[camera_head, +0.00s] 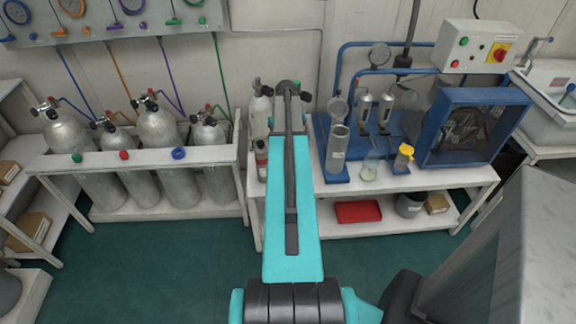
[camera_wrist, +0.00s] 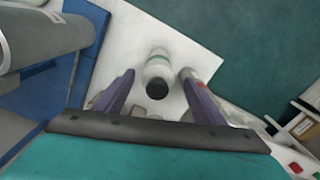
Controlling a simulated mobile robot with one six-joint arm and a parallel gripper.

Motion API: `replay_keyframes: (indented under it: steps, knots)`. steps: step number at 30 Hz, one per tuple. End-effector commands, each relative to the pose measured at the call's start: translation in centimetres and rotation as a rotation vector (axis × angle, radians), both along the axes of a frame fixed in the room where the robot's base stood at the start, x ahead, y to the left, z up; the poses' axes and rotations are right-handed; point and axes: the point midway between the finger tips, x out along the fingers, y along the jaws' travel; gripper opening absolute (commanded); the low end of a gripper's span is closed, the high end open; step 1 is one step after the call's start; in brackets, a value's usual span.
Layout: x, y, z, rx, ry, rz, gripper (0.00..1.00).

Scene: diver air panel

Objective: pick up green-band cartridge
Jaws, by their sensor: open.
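The green-band cartridge (camera_wrist: 157,68) is a small pale, white-grey cylinder with a green band and a dark cap, standing on a white surface in the wrist view. My gripper (camera_wrist: 158,76) is open, with one purple-grey finger on each side of the cartridge. The cartridge lies between the fingers, with a visible gap on both sides; I cannot tell the depth exactly. In the head view I cannot make out this cartridge, and my arm covers part of the bench there.
A large grey cylinder (camera_wrist: 40,38) with blue parts stands left in the wrist view. In the head view, a small bottle with a dark top (camera_head: 261,160) is left of my arm, and a yellow-topped item (camera_head: 403,157) is right. Silver tanks (camera_head: 158,130) stand at left.

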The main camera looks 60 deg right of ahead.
Motion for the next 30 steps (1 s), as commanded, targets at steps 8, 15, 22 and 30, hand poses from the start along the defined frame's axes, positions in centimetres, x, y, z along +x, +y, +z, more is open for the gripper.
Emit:
replay_keyframes:
  steps: [8,15,22,30]
  knots:
    - [-0.1,-0.1,-0.6,0.001,0.001,-0.001,0.64]
    - [-0.3,-0.4,-2.8,0.001,0.0,-0.002,0.64]
    - [-0.3,-0.4,-4.8,0.001,0.001,-0.002,0.64]
    - [-0.3,-0.4,-5.2,0.0,0.0,-0.002,0.64]
